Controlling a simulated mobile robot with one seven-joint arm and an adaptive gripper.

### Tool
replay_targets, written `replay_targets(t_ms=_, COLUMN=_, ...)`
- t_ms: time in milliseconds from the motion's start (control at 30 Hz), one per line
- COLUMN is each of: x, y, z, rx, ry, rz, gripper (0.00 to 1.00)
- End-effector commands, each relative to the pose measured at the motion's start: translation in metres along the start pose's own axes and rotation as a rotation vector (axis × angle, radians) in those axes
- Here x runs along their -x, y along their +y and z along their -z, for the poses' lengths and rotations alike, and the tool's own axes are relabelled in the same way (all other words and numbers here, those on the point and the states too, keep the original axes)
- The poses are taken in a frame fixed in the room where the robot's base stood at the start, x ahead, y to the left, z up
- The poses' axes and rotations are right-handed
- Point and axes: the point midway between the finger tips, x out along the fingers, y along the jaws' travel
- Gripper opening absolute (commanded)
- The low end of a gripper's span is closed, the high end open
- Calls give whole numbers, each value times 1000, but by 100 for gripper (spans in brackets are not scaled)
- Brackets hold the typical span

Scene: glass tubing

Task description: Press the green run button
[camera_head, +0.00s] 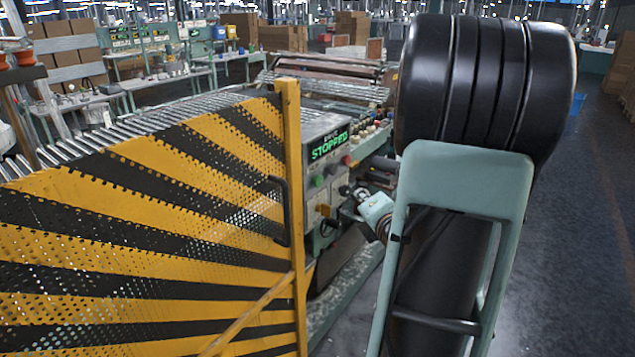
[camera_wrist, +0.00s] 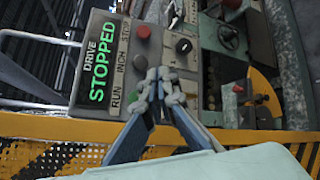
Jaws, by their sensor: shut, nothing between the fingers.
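The green run button (camera_head: 317,181) is at the left end of a button row below the lit sign (camera_head: 328,143), which reads "STOPPED" in green. In the wrist view a small green patch (camera_wrist: 132,97) shows beside the "RUN" label, partly covered by a finger. My gripper (camera_head: 346,191) is in front of the panel, right of and lower than the green button. In the wrist view my gripper (camera_wrist: 162,82) is shut and empty, its tips over the panel face. I cannot tell whether a finger touches the button.
Open floor (camera_head: 590,240) lies right.

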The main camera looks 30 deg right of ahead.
Motion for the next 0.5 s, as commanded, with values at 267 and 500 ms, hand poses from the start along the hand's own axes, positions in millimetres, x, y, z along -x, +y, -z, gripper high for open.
replay_targets(t_ms=267, x=-2, y=2, z=1, rx=-1, ry=0, rz=0, gripper=0)
replay_targets(t_ms=500, x=-18, y=15, z=13, rx=-3, ry=2, rz=-1, gripper=0)
